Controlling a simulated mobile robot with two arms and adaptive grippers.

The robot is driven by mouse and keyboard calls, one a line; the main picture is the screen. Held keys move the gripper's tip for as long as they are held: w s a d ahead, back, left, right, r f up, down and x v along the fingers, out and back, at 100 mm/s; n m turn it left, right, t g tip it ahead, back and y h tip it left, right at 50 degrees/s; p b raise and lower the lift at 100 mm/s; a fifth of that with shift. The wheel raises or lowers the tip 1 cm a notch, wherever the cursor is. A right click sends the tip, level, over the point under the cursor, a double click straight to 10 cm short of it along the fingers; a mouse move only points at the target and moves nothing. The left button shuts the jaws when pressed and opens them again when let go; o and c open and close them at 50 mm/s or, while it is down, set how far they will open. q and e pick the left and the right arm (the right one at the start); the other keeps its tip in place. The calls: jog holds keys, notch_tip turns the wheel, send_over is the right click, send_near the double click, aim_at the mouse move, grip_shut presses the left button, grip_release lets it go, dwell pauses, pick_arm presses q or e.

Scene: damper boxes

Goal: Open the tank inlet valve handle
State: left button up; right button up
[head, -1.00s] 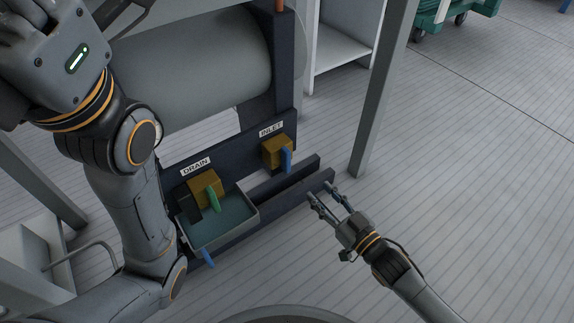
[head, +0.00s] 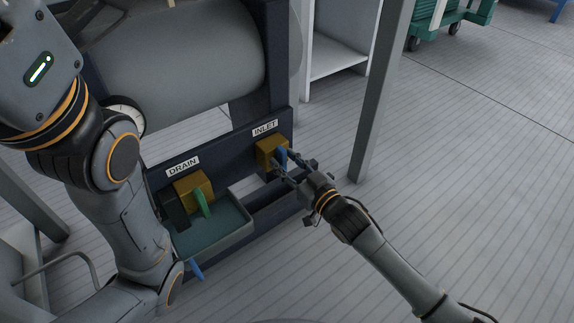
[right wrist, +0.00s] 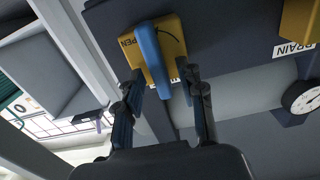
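The inlet valve is a yellow block (head: 267,151) under the INLET label (head: 265,128) on the dark frame. Its blue handle (head: 283,157) hangs down from the block's front. In the right wrist view the blue handle (right wrist: 151,57) lies across the yellow block (right wrist: 168,37), beside the printed word OPEN, which it partly covers. My right gripper (head: 280,166) is at the handle, fingers spread. In the right wrist view its fingertips (right wrist: 161,78) stand on either side of the handle's free end, with gaps showing.
The drain valve (head: 190,188) with a green handle (head: 203,204) is to the left, above a teal tray (head: 236,228). A gauge (head: 127,112) sits by the tank (head: 185,60). A grey post (head: 372,105) stands right of the inlet.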

jog(key=shift+c, duration=0.4)
grip_shut()
